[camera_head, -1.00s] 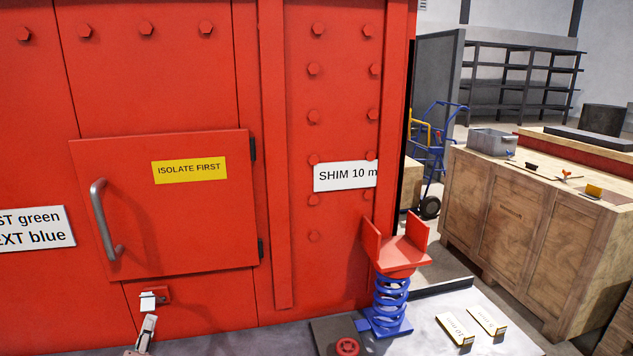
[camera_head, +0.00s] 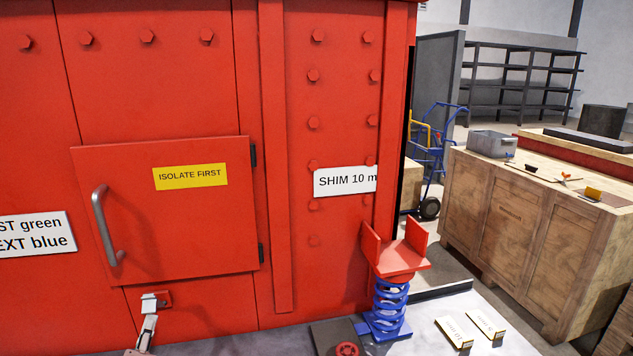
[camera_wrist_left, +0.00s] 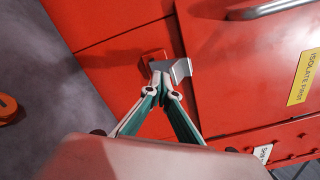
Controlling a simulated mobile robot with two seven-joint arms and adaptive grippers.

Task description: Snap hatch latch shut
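The red hatch door (camera_head: 190,235) lies against the red housing, with a grey bar handle (camera_head: 108,225) and a yellow ISOLATE FIRST label. Below its lower edge is the latch: a small red bracket (camera_head: 165,297) with a pale grey lever piece (camera_head: 150,304). My left gripper (camera_head: 149,322) is just below that piece. In the left wrist view, my left gripper (camera_wrist_left: 164,88) has its fingers drawn together at the tips, right at the grey lever piece (camera_wrist_left: 181,70). Whether it touches or grips the piece is unclear. My right gripper is not in view.
A blue spring stand with a red cradle (camera_head: 393,265) stands right of the hatch, near a red knob (camera_head: 347,350). Small label plates (camera_head: 455,332) lie on the grey surface. A wooden bench (camera_head: 520,220) is farther right. The housing face around the latch is clear.

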